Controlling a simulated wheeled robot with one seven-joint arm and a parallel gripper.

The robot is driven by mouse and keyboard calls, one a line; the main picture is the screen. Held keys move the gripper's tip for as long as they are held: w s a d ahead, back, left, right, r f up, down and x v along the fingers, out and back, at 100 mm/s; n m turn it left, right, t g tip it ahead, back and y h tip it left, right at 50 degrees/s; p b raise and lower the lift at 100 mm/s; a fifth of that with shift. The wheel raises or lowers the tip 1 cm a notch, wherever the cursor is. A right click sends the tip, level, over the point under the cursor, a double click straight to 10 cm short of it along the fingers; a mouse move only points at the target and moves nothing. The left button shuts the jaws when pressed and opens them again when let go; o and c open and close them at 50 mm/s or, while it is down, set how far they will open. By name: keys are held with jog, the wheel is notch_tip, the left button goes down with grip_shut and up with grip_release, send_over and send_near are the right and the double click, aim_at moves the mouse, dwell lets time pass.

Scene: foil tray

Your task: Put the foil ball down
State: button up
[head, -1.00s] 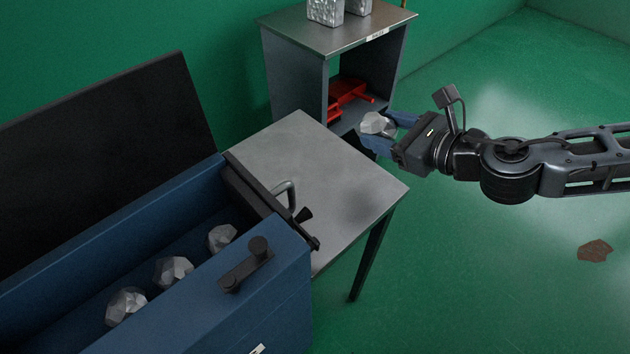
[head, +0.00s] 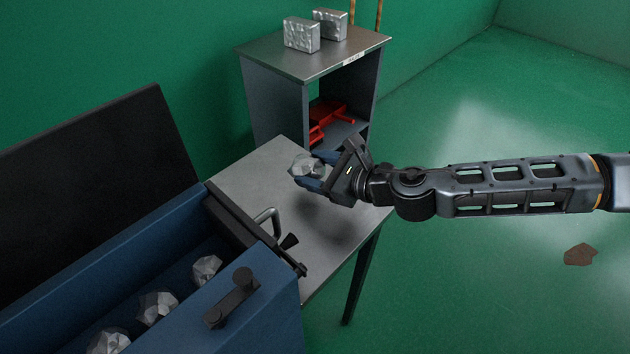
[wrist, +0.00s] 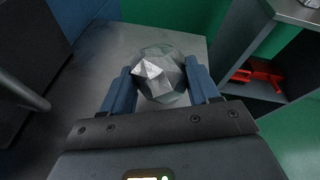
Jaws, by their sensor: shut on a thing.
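A faceted silver foil ball (head: 306,165) is held between the blue fingers of my gripper (head: 312,174), above the grey metal table (head: 240,165). In the wrist view the foil ball (wrist: 160,75) sits between both fingers, with the grey tabletop (wrist: 125,45) beyond it. My gripper (wrist: 163,88) is shut on the ball. A dark shadow lies on the tabletop below the gripper, and the ball looks clear of the surface.
A blue bin (head: 255,320) with a raised dark lid (head: 100,165) holds several foil balls at left. A bent metal handle (head: 268,217) stands at the table's near-left side. A grey cabinet (head: 270,100) behind carries two silver blocks and a red object (head: 328,118) inside.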

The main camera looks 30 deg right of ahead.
jog(key=shift+f, duration=2.05)
jog(key=shift+f, duration=0.1)
jog(key=o, duration=0.9)
jog(key=shift+a+b, duration=0.1)
jog(key=shift+b, duration=0.2)
jog(key=shift+c, duration=0.2)
jog(key=v, duration=1.2)
jog(key=shift+b, duration=0.4)
jog(key=shift+a, duration=0.1)
